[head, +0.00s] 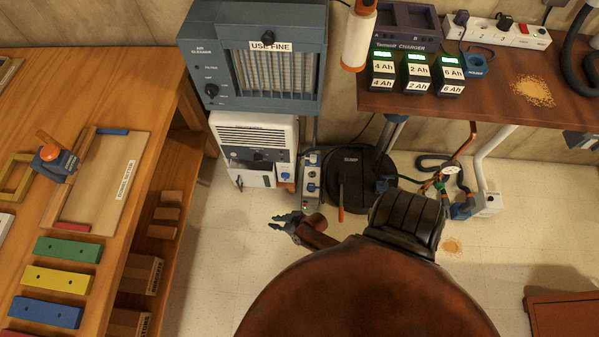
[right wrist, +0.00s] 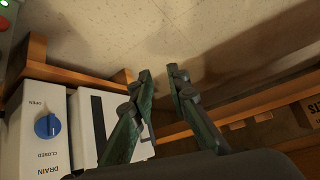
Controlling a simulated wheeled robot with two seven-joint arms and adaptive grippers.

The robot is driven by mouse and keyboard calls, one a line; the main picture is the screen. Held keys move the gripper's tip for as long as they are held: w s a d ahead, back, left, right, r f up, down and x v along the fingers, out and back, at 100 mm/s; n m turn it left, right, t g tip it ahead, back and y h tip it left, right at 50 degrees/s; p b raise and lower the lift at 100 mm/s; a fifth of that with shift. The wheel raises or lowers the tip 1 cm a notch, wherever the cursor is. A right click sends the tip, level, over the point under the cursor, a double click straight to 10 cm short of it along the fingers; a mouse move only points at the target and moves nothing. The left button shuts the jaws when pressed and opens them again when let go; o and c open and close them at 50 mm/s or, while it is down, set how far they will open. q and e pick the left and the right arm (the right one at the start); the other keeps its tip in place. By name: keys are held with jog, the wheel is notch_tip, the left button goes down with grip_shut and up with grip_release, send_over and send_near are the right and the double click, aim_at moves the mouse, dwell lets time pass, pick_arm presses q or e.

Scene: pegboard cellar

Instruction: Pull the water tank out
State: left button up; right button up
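The white dehumidifier (head: 256,138) stands on the floor under the blue-grey air cleaner. The water tank (head: 245,177) appears to be the white lower front panel with a dark upright strip. It also shows in the right wrist view (right wrist: 83,105), beside the drain panel (right wrist: 42,152) with its blue knob (right wrist: 47,126). My right gripper (head: 270,222) is open and empty, low over the floor in front of the dehumidifier. In the right wrist view its fingers (right wrist: 159,71) are apart, and one covers part of the tank. I cannot tell whether they touch. My left gripper is not in view.
A wooden workbench (head: 125,190) with shelves runs along the left. A power strip (head: 311,178) and a black round sump lid (head: 360,178) are right of the dehumidifier. The charger bench (head: 480,100) is at the upper right. Bare floor (head: 225,255) lies in front.

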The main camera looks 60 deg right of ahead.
jog(key=s+a+f+g, duration=0.1)
jog(key=s+g, duration=0.2)
jog(key=s, duration=0.9)
jog(key=shift+a+f+n+g+p, duration=0.15)
jog(key=shift+f+n+g+p, duration=0.15)
jog(key=shift+n+p, duration=0.15)
